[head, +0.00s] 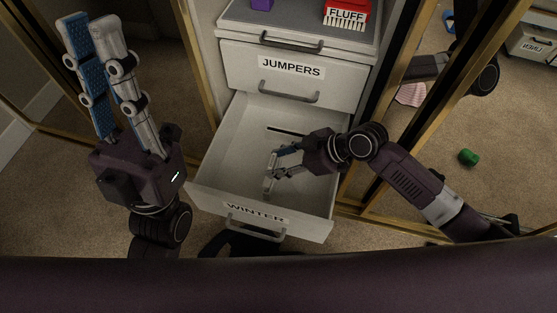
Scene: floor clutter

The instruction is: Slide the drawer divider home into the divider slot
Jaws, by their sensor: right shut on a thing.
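The drawer divider (268,184) is a small pale panel inside the open WINTER drawer (228,150). My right gripper (277,163) reaches into the drawer from the right and is shut on the divider, partly covering it. The divider slot (287,131) is a thin dark line in the drawer, behind the gripper and apart from the divider. Whether the divider touches the drawer floor is unclear. My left gripper (97,40) is raised left of the drawer, fingers upward, open and empty, with blue pads showing.
The closed JUMPERS drawer (325,84) is above. A red FLUFF box (345,15) and a purple object (262,4) sit on top. Gold-framed mirror panels flank the cabinet; the right one reflects a green object (468,157). Carpet (60,205) is clear at left.

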